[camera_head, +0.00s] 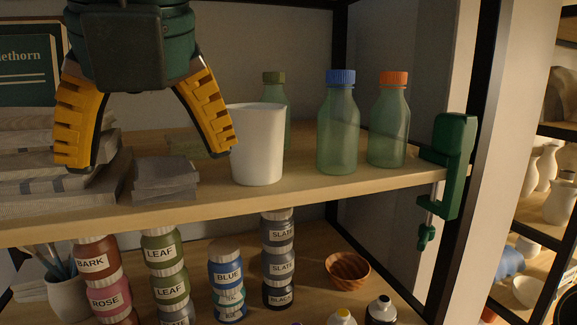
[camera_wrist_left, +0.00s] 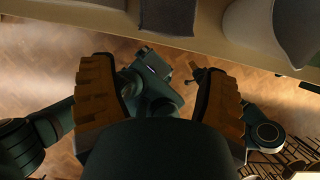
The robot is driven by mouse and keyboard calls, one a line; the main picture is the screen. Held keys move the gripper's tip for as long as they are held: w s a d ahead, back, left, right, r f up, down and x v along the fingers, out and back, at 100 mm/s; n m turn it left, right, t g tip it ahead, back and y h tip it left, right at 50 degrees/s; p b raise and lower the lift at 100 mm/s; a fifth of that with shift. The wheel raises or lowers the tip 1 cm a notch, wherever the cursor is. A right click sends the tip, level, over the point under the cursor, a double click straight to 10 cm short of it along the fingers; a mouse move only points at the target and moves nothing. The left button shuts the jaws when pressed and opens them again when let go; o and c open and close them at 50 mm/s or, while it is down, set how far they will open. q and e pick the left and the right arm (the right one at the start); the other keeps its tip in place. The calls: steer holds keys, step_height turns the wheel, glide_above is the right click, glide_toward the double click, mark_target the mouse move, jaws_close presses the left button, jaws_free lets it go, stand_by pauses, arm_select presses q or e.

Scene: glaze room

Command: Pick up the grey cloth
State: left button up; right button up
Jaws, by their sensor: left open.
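The grey cloth (camera_head: 165,180) lies folded in a small flat stack at the front edge of the upper shelf, between a pile of folded towels and a white cup. In the left wrist view, a grey cloth (camera_wrist_left: 168,16) shows at the shelf edge at the top. My left gripper (camera_head: 148,158) is open and empty, pointing down, its fingers spread to either side of the cloth in the head view.
The towel pile (camera_head: 40,185) is left of the cloth, behind the left finger. The white cup (camera_head: 257,145) stands close to the right finger. Green bottles with blue (camera_head: 338,135) and orange (camera_head: 388,130) caps and a green clamp (camera_head: 447,165) are farther right. Labelled jars (camera_head: 167,265) stand below.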

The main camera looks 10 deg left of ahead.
mark_target(162, 160)
arm_select(q)
steer(key=w+a, duration=0.1)
steer(key=w, duration=0.1)
steer(key=w+a, duration=0.4)
steer(key=w, duration=0.1)
steer(key=shift+w+f, duration=0.1)
steer(key=b+x, duration=0.1)
steer(key=x, duration=0.4)
steer(key=c, duration=0.9)
